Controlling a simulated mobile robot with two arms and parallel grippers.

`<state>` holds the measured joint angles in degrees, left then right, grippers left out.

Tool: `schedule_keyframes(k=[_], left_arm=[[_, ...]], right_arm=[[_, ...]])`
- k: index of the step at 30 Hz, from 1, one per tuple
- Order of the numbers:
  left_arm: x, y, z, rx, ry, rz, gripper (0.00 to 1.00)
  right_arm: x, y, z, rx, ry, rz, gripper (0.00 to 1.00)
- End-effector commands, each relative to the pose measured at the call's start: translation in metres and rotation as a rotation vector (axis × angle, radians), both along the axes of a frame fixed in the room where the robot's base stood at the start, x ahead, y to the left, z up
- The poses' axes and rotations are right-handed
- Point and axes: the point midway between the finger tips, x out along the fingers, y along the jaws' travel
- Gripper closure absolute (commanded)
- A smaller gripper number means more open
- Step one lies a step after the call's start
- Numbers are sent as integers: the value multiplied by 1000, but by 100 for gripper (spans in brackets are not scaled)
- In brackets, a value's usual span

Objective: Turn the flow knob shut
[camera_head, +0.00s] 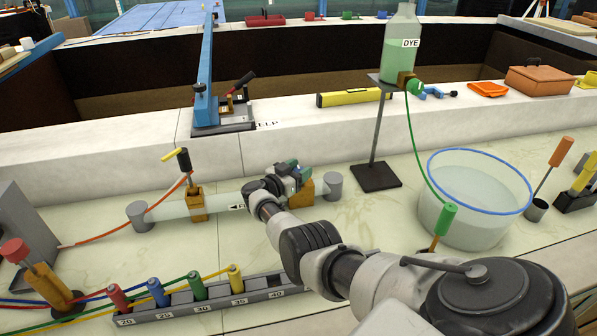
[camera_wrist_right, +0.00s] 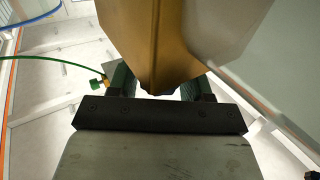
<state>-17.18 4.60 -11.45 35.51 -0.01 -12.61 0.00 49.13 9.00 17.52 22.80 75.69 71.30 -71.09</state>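My right gripper (camera_head: 291,172) is at the right end of the glass tube (camera_head: 222,207), beside a brass-coloured block (camera_head: 303,192). No flow knob can be made out there; my gripper and wrist cover that spot. In the right wrist view a large brass-coloured body (camera_wrist_right: 165,40) fills the top middle. The two dark green fingers of the right gripper (camera_wrist_right: 162,86) stand apart on either side of its lower end. Their tips are hidden behind it, so I cannot tell whether they hold anything. My left gripper is not in view.
A dye bottle (camera_head: 399,45) on a stand and a water basin (camera_head: 470,215) are to the right. A rack (camera_head: 211,299) with several coloured plugs lies in front. A grey post (camera_head: 332,186) stands just right of the gripper. Bare bench (camera_head: 100,190) shows at left.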

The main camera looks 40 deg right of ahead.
Motion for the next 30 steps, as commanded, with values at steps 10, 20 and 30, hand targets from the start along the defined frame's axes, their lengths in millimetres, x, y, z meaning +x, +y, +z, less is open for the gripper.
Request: schedule_keyframes(k=[10,20,30], left_arm=[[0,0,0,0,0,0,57],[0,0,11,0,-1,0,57],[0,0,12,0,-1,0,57]], right_arm=[[0,1,-2,3,1,1,35],[-3,45,-2,6,2,5,35],[-7,101,-3,4,1,2,35]])
